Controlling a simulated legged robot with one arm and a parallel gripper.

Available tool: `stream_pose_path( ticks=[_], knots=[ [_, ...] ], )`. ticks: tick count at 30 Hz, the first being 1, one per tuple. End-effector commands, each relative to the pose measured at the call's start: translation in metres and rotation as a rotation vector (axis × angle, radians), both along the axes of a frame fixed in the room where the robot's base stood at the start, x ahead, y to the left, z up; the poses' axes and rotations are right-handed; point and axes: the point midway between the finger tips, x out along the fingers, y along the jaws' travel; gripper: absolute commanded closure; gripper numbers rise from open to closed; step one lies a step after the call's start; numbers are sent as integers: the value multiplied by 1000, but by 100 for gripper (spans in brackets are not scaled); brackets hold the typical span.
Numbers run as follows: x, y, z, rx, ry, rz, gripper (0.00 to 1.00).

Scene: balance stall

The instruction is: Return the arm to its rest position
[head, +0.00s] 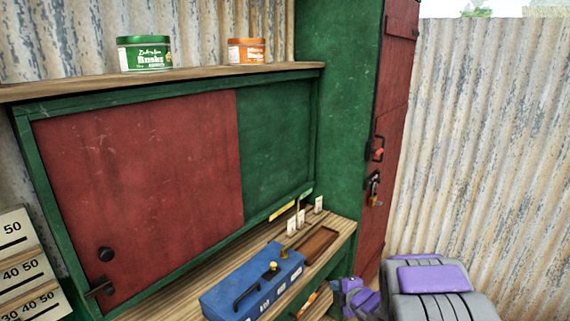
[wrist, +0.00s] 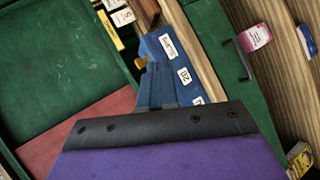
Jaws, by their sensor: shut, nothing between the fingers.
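My gripper (wrist: 158,82) shows in the wrist view with its grey-blue fingers together and nothing between them. Its black and purple body fills the bottom of that view. Behind the fingers is a blue box (wrist: 185,72) with white labels. In the head view my purple and grey arm is at the lower right, to the right of the blue box (head: 245,290) on the wooden counter. The fingertips are not clear there.
A wooden tray (head: 318,245) and small white tags (head: 300,218) are on the counter. A red sliding panel (head: 140,180) stands behind it. Tins (head: 145,53) sit on the shelf above. A red door (head: 392,130) with a padlock is at the right.

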Motion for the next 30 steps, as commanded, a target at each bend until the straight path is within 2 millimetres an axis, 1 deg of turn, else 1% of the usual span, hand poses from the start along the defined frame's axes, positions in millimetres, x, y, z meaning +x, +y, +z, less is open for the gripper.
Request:
stream_pose_path(
  ticks=[1, 3, 5, 6, 8, 10, 11, 12, 14, 15, 17, 18, 20, 21, 22, 23, 24, 26, 27, 30],
  knots=[
    [-5, -10, 12, -2, 38, -69, 100],
    [-16, -28, 22, 7, 106, -185, 100],
    [-28, -41, 33, 22, 158, -283, 100],
    [-39, -49, 38, 37, 197, -352, 100],
    [-56, -59, 48, 63, 249, -452, 100],
    [-80, -70, 56, 98, 315, -572, 100],
    [-91, -73, 60, 116, 339, -622, 100],
    [-106, -76, 64, 141, 377, -688, 100],
    [-132, -80, 71, 180, 430, -787, 100],
    [-149, -80, 74, 207, 468, -851, 100],
    [-177, -80, 80, 252, 524, -947, 100],
    [-196, -78, 82, 283, 563, -1008, 100],
    [-226, -73, 87, 326, 622, -1097, 100],
    [-246, -68, 89, 356, 664, -1156, 100],
    [-262, -65, 92, 375, 695, -1199, 100],
    [-278, -60, 94, 396, 728, -1240, 100],
    [-299, -53, 95, 422, 773, -1296, 100],
    [-332, -43, 99, 456, 842, -1374, 100],
    [-354, -34, 100, 475, 890, -1422, 100],
    [-402, -15, 106, 509, 998, -1526, 100]
  ],
)
